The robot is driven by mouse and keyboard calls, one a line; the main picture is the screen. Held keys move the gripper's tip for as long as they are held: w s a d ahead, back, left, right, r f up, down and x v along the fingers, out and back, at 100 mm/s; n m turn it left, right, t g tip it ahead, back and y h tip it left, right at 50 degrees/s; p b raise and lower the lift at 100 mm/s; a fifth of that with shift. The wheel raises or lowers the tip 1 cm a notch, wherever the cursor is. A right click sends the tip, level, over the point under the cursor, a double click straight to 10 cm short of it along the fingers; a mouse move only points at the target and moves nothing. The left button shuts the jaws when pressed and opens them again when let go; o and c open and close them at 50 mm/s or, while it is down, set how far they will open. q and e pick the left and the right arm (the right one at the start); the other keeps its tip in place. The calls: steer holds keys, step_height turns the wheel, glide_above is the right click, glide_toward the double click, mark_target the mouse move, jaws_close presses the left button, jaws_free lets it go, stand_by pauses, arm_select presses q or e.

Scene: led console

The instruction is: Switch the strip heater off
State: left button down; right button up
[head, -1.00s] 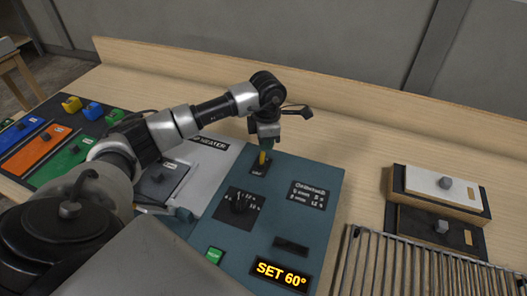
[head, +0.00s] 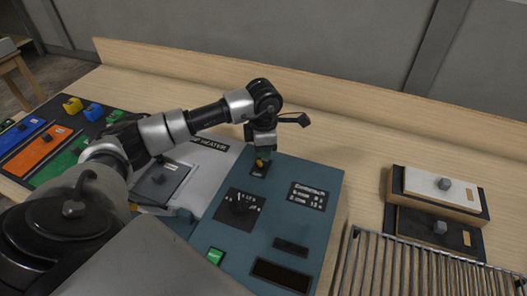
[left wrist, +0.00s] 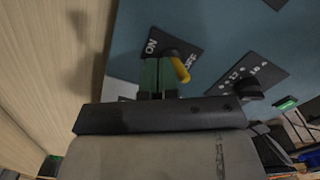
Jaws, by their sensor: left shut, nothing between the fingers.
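The strip heater panel (head: 275,205) is a blue-green console with a "HEATER" label on the light grey plate beside it. Its switch has a yellow lever (head: 260,163) on a black plate; the left wrist view shows the lever (left wrist: 180,68) tilted toward the OFF marking, away from ON. My left gripper (head: 263,150) is shut and empty, right at the lever. In the left wrist view its green fingertips (left wrist: 157,75) are just left of the lever; whether they touch is unclear. The display (head: 281,275) is dark. My right gripper is not in view.
A dial (head: 239,206) and a green button (head: 215,256) sit nearer on the panel. A wire rack (head: 420,275) and a white-topped block with a knob (head: 440,185) stand to the right. Coloured panels (head: 45,150) lie at the left. The table behind is clear.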

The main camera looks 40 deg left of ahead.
arm_select(q)
step_height(320, 180, up, 7)
steer(key=p, duration=0.3)
steer(key=shift+w+a+p, duration=0.15)
steer(key=shift+w+p, duration=0.2)
steer(key=shift+w, duration=0.05)
stand_by(0.3)
steer(key=shift+r, duration=0.15)
